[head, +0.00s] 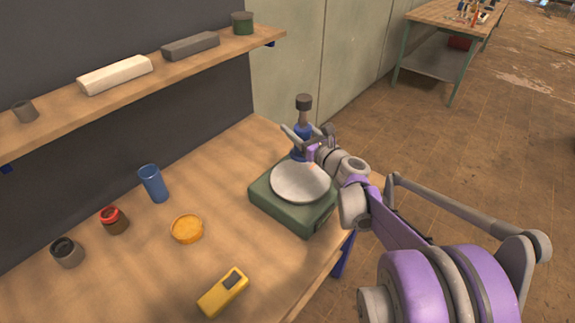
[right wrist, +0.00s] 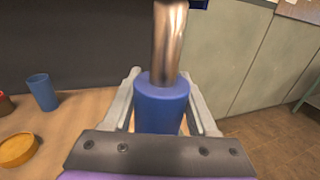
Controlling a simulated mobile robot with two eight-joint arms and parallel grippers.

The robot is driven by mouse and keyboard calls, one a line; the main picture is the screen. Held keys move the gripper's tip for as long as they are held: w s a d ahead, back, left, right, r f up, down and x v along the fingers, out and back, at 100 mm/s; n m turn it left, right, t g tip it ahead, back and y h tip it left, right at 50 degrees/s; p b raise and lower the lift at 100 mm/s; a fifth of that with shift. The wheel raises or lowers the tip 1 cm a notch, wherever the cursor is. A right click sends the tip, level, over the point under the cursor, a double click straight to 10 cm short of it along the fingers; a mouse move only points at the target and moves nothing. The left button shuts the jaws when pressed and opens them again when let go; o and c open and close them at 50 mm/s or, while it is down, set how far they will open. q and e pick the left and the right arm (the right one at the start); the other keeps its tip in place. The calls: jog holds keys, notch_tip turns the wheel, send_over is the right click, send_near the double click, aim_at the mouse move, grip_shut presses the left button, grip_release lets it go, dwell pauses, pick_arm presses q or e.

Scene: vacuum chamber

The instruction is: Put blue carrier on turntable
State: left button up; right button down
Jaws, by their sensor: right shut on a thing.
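The blue carrier (right wrist: 161,100) is a blue cylinder with a shiny metal shaft rising from it. In the head view its dark knob (head: 304,102) shows on top and it stands upright. My right gripper (head: 310,139) is shut on the blue body, with one finger on each side in the right wrist view (right wrist: 163,108). The turntable (head: 300,183) has a round light grey plate on a square green base. The carrier appears at the plate's far edge; its underside is hidden, so I cannot tell whether it touches. My left gripper is out of view.
On the wooden bench (head: 130,245) are a blue cup (head: 153,184), an orange dish (head: 187,229), a red-topped jar (head: 114,221), a dark grey jar (head: 67,253) and a yellow device (head: 223,292). A shelf (head: 140,85) with several items runs above the back.

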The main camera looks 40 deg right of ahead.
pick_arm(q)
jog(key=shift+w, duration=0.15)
pick_arm(e)
jog(key=shift+w+f, duration=0.15)
jog(key=shift+f, duration=0.05)
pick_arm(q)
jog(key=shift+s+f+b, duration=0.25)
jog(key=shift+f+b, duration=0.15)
pick_arm(e)
jog(key=f, duration=0.5)
jog(key=shift+s, duration=0.2)
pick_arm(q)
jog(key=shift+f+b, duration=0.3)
pick_arm(e)
jog(key=shift+w+f, duration=0.1)
jog(key=shift+f, duration=2.1)
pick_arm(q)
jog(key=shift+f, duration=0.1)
pick_arm(e)
jog(key=shift+f, duration=0.1)
jog(key=shift+c, duration=0.9)
grip_release()
